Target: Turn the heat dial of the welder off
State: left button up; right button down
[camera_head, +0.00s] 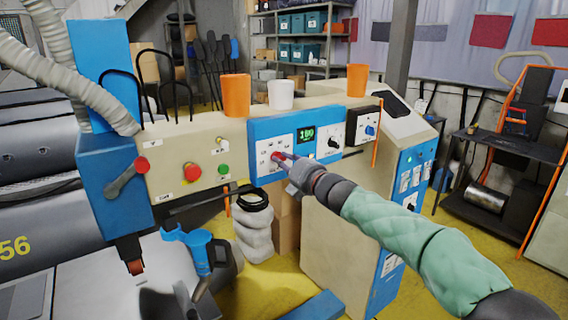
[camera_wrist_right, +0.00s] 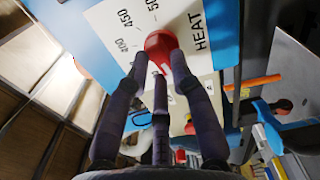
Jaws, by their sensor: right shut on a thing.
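The welder's blue control panel (camera_head: 262,133) is on the beige machine housing. Its red heat dial (camera_head: 275,157) sits on a white plate at the panel's left. In the right wrist view the red dial (camera_wrist_right: 160,46) is beside the word HEAT and the marks 400 and 450. My right gripper (camera_head: 283,158) is shut on the dial, its dark fingers (camera_wrist_right: 160,75) around the knob. The pointer's setting is hard to tell. A small display (camera_head: 306,134) shows green digits, too small to read surely. My left gripper is not in view.
Orange cups (camera_head: 236,96) and a white cup (camera_head: 281,95) stand on the housing top. A red button (camera_head: 192,173) and a green one (camera_head: 223,168) are to the left. A blue hand tool (camera_head: 197,246) is below. A black knob (camera_head: 333,143) is right of the display.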

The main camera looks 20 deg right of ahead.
jog(key=shift+f, duration=0.15)
jog(key=c, duration=1.1)
grip_release()
jog(key=shift+o, duration=0.2)
jog(key=shift+s, duration=0.1)
jog(key=v, duration=1.1)
jog(key=shift+s, duration=0.4)
jog(key=shift+d, duration=0.15)
